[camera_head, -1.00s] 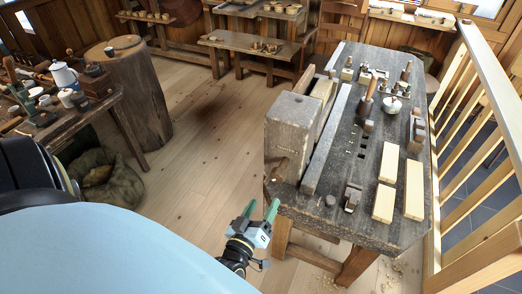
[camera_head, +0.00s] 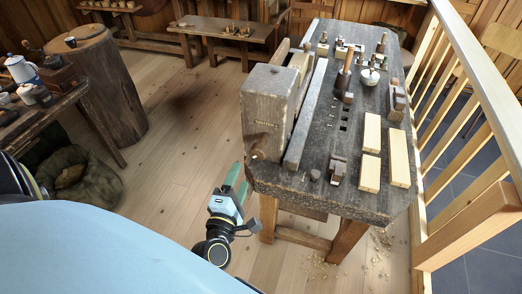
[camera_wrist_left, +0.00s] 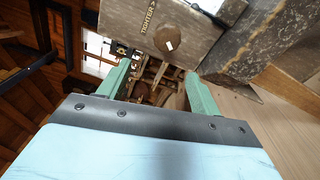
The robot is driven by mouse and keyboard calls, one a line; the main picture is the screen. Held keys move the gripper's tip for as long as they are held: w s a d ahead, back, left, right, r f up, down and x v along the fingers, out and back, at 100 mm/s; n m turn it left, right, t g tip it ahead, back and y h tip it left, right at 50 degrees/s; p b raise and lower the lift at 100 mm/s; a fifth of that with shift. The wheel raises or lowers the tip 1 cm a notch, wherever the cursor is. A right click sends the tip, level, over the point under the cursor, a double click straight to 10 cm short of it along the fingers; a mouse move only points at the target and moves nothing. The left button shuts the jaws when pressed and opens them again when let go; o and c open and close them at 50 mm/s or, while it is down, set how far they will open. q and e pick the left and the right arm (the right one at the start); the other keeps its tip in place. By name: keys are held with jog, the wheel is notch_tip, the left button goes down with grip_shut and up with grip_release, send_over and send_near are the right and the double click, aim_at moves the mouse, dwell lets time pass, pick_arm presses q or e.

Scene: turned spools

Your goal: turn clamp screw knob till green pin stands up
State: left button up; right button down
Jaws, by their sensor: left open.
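In the head view this block (camera_head: 268,105) stands at the near left end of the workbench (camera_head: 335,120); the knob cannot be made out clearly there. My left gripper (camera_head: 238,178), with green fingers, is open and empty just below and left of the block. In the left wrist view its fingers (camera_wrist_left: 157,80) are spread apart, with the knob beyond them. I cannot make out a green pin. My right gripper is not in view.
Pale wood blocks (camera_head: 371,134), a small plane (camera_head: 338,170) and other tools lie on the bench. A wooden railing (camera_head: 470,90) runs along the right. A side table (camera_head: 90,95), sack (camera_head: 80,180) and stump (camera_head: 105,85) stand left. The floor between is clear.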

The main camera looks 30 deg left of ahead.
aim_at(260, 148)
pick_arm(q)
jog(key=w+n+b, duration=0.1)
jog(key=w+n, duration=0.3)
jog(key=n, duration=0.1)
jog(key=w+a+n+h+b, duration=0.1)
jog(key=w+n, duration=0.3)
jog(key=n, duration=0.1)
jog(key=w+n+b, duration=0.1)
jog(key=w+n, duration=0.4)
jog(key=n, duration=0.1)
jog(key=shift+a+f, duration=0.15)
jog(key=shift+a, duration=0.1)
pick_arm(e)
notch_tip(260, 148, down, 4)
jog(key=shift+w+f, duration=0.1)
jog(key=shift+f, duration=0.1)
pick_arm(q)
jog(key=c, duration=1)
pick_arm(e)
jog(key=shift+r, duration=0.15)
